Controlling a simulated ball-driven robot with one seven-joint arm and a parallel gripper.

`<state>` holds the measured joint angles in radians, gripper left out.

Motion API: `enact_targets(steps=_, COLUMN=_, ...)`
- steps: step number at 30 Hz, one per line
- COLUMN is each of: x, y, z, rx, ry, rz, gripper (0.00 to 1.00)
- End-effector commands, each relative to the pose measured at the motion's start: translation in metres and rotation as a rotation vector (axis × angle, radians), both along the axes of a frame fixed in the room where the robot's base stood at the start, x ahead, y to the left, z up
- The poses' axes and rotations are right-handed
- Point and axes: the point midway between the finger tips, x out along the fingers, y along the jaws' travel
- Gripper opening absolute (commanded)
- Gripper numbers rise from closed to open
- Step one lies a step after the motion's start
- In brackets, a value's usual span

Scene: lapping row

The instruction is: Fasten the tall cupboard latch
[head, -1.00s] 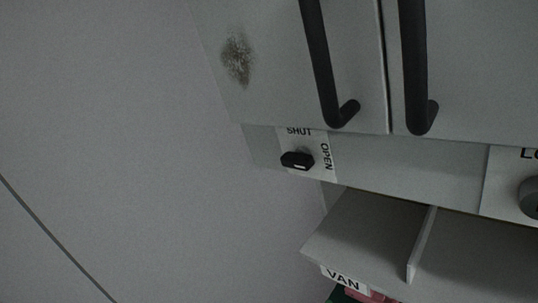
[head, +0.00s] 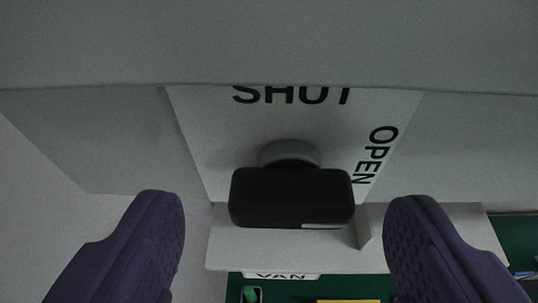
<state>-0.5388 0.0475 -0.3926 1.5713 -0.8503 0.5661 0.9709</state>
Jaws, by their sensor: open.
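The latch (head: 290,197) is a black, rounded bar knob on a round grey base. Its bar lies crosswise, with a pale mark at its right end, on the side of the word OPEN. It sits on a white label plate (head: 215,130) with SHUT at the top and OPEN at the right. My gripper (head: 285,210) is open, its two purple ridged fingers on either side of the latch. There is a gap on both sides, and neither finger touches the knob.
The cupboard's lower edge (head: 300,88) runs above the plate and covers the top of SHUT. Below the latch is a pale shelf (head: 235,250) with an upright divider and a VAN label (head: 280,276). Green and yellow things show beneath it.

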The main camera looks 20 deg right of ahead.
Motion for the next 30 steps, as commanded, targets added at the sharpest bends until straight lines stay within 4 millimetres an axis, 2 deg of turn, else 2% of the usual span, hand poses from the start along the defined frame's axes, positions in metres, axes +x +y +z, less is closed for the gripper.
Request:
enact_targets(steps=4, x=0.0111, y=-0.0046, z=-0.0043, rx=0.001, ry=0.0, rz=-0.001, gripper=0.77)
enact_targets(steps=12, x=0.0129, y=-0.0049, z=-0.0053, rx=0.001, ry=-0.001, rz=0.0, gripper=0.77)
enact_targets(steps=18, x=0.0128, y=-0.0049, z=-0.0052, rx=0.001, ry=-0.001, rz=0.0, gripper=0.31)
enact_targets(steps=20, x=0.0128, y=-0.0049, z=-0.0052, rx=0.001, ry=-0.001, rz=0.0, gripper=0.2)
enact_targets(steps=30, x=0.0132, y=-0.004, z=-0.0066, rx=-0.05, ry=0.015, rz=-0.001, gripper=0.21)
